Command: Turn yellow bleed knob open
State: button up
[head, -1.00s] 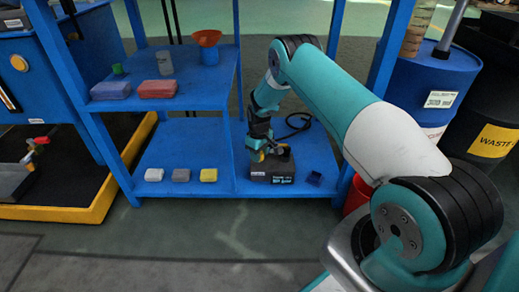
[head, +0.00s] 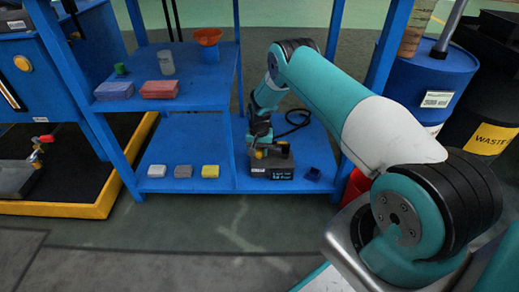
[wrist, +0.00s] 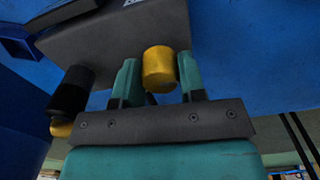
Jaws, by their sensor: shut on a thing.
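The yellow bleed knob (wrist: 158,68) is a short yellow cylinder on a dark grey box (wrist: 125,38). In the head view, the box (head: 286,174) sits on the lower right shelf. My gripper (wrist: 157,80) is shut on the knob, with one teal finger on each side of it. In the head view, my gripper (head: 259,146) reaches down at the box, and the knob is small and partly hidden there. A black cylinder (wrist: 71,91) with a yellow part below it stands at the left in the wrist view.
The blue shelf (head: 205,130) frames the box, with posts at both sides. White, grey and yellow blocks (head: 183,171) lie to the left. A small dark blue piece (head: 312,174) and a black cable (head: 296,122) lie near the box. Blue drum (head: 425,85) stands right.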

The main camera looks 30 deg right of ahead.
aim_at(259, 149)
jog(key=m, duration=0.6)
jog(key=shift+p, duration=0.35)
jog(key=m, duration=0.6)
jog(key=shift+m, duration=0.4)
jog(key=o, duration=0.9)
notch_tip(259, 149, up, 8)
jog(key=p, duration=0.4)
jog(key=shift+f, duration=0.2)
